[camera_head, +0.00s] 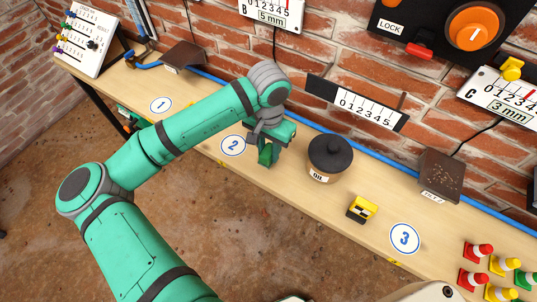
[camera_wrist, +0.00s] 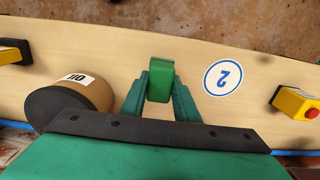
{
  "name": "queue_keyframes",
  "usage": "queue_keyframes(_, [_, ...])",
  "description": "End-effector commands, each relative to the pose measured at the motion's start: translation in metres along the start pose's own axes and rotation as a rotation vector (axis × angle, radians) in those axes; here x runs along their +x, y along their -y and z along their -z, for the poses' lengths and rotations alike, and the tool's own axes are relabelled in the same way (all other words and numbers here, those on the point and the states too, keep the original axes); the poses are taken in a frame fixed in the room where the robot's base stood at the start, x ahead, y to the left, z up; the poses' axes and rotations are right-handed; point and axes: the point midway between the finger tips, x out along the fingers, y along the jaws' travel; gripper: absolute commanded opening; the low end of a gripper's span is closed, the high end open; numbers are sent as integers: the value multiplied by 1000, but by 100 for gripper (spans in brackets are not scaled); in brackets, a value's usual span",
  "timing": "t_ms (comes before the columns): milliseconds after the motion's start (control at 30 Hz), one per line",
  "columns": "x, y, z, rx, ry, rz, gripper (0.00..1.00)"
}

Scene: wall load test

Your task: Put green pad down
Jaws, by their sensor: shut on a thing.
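My gripper (camera_head: 270,142) is over the wooden bench, between the round "2" marker (camera_head: 234,146) and a dark-lidded jar (camera_head: 329,158). In the wrist view its green fingers (camera_wrist: 160,88) are shut on the green pad (camera_wrist: 160,81), a small block. The pad also shows below the gripper in the head view (camera_head: 265,156). The "2" marker (camera_wrist: 223,77) lies just right of the pad in the wrist view, and the pad is beside it, not over it. I cannot tell whether the pad touches the bench.
The jar (camera_wrist: 88,93) stands close left of the fingers in the wrist view. A yellow-and-black block (camera_head: 362,208) lies beyond it, near the "3" marker (camera_head: 405,238). Another yellow block (camera_wrist: 297,103) is at the wrist view's right. Cones (camera_head: 478,251) crowd the bench's right end.

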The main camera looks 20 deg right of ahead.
Motion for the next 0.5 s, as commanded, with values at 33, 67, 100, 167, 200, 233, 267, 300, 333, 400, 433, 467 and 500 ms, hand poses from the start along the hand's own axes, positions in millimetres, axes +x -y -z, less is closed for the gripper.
queue_keyframes(33, [4, 2, 3, -1, 2, 0, 0])
queue_keyframes(67, [8, 4, 4, -2, 1, 1, 0])
queue_keyframes(100, [14, 3, 4, -2, 0, 0, 0])
queue_keyframes(167, [23, 2, 3, -2, 2, 0, 0])
queue_keyframes(200, [28, 2, 3, -2, 0, 0, 0])
queue_keyframes(233, [32, 2, 3, -2, 0, 1, 0])
queue_keyframes(267, [34, 2, 3, -2, 0, 2, 0])
queue_keyframes(300, [35, 2, 4, -2, -1, 2, 0])
queue_keyframes(333, [36, 3, 4, -2, -1, 2, 0])
queue_keyframes(400, [35, 2, 4, -2, -1, 2, 0])
queue_keyframes(433, [35, 2, 4, -2, -1, 2, 0])
queue_keyframes(467, [35, 2, 4, -2, -1, 2, 0])
queue_keyframes(500, [35, 2, 4, -2, -1, 2, 0])
